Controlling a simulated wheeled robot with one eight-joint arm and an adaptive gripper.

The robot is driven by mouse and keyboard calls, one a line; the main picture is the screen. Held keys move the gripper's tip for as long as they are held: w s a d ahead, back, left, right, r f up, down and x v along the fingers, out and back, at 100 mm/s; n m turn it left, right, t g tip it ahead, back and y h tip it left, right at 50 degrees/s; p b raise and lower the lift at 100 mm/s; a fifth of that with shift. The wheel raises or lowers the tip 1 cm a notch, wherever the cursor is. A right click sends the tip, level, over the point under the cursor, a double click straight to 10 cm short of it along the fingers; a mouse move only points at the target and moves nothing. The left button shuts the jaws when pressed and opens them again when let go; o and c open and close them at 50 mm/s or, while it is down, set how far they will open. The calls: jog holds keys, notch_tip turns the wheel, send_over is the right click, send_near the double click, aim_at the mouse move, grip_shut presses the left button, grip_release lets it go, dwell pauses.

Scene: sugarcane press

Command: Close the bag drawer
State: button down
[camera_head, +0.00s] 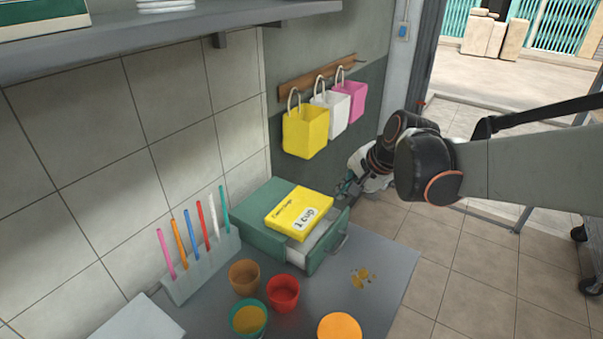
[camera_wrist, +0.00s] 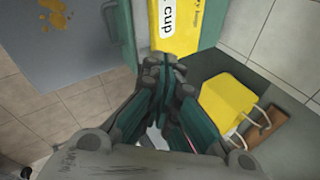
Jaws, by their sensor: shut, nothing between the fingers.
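The bag drawer (camera_head: 325,245) stands partly pulled out of a green cabinet (camera_head: 262,203) on the grey counter. It has a green front with a metal handle (camera_head: 342,238) and a pale inside. A yellow block labelled "1 cup" (camera_head: 299,212) lies on top and hides part of the opening. My gripper (camera_head: 345,187) is above and behind the drawer's right side, apart from the handle. In the wrist view my gripper (camera_wrist: 166,64) is shut and empty, with the yellow block beyond its tips and the drawer handle (camera_wrist: 108,20) to the left.
Yellow, white and pink bags (camera_head: 305,130) hang on a wall rack behind the cabinet. Several cups (camera_head: 283,292) stand on the counter in front of it. A holder (camera_head: 202,265) with coloured straws stands at left. The floor (camera_head: 460,270) at right is open.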

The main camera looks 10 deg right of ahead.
aim_at(340, 213)
jog(key=w+d+f+m+y, duration=0.1)
jog(key=d+f+m+y, duration=0.3)
jog(key=d+f+m, duration=1.2)
jog(key=shift+n, duration=0.7)
jog(key=b+x, duration=0.1)
jog(key=x, duration=0.2)
jog(key=b+x, duration=0.1)
jog(key=x, duration=0.3)
jog(key=b+x, duration=0.2)
jog(key=x, duration=0.1)
jog(key=shift+w+d+f, duration=0.2)
jog(key=shift+f, duration=0.35)
jog(key=shift+w+a+r+b, duration=0.2)
jog(key=shift+w+a+b, duration=0.3)
jog(key=shift+w+a, duration=0.85)
jog(key=shift+w, duration=0.05)
jog(key=w+a, duration=0.5)
jog(key=shift+w+a+r, duration=0.1)
jog(key=shift+w+a, duration=0.3)
